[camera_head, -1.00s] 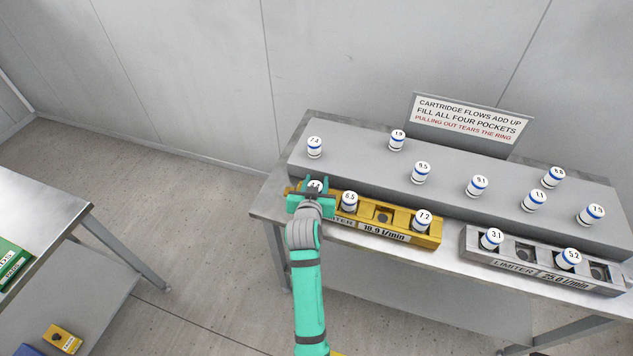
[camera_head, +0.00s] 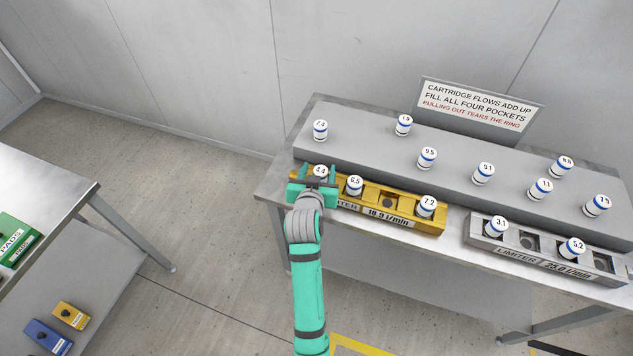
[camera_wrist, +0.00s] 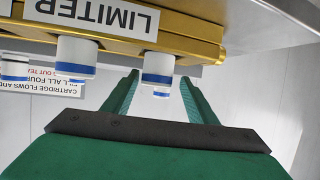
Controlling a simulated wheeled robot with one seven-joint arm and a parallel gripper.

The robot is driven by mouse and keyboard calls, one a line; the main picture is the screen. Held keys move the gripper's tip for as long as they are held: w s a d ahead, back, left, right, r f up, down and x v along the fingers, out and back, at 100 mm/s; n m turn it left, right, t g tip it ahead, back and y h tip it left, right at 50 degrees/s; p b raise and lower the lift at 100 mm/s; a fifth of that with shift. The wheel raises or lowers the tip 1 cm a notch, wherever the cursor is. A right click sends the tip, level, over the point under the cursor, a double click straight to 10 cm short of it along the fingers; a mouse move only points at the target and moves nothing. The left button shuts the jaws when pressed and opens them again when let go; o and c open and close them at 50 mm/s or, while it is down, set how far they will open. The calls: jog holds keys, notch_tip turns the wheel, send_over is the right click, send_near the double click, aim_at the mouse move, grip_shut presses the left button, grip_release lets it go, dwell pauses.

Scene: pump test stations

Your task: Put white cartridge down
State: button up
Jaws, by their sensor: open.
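A white cartridge with a blue band (camera_head: 320,172) stands upright in the leftmost pocket of the yellow limiter block (camera_head: 405,222). Its top label is too small to read surely. It also shows in the wrist view (camera_wrist: 158,68), where the picture is upside down. My gripper (camera_head: 318,181) is open at the block's left end, its green fingers apart on either side of this cartridge. In the wrist view my gripper (camera_wrist: 159,80) has nothing clamped. The yellow block also holds cartridges marked 6.5 (camera_head: 354,187) and 7.2 (camera_head: 427,206); the pocket between them is empty.
A grey limiter block (camera_head: 545,262) to the right holds cartridges 3.1 (camera_head: 495,227) and 5.2 (camera_head: 572,248), with two empty pockets. Several cartridges stand on the raised grey shelf (camera_head: 380,145) behind. A sign (camera_head: 478,105) stands at the back. Another table (camera_head: 45,195) is at left.

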jog(key=d+v, duration=0.1)
jog(key=v, duration=0.7)
jog(key=s+a+f+n+y, duration=0.1)
jog(key=s+f, duration=0.4)
jog(key=s, duration=0.5)
jog(key=s+f, duration=0.5)
jog(key=s, duration=0.4)
jog(key=s+d+r+t, duration=0.1)
jog(key=s+r, duration=0.1)
jog(key=s, duration=0.8)
jog(key=s+d+r+t, duration=0.1)
jog(key=s+r, duration=0.2)
jog(key=s, duration=0.7)
jog(key=shift+s, duration=0.2)
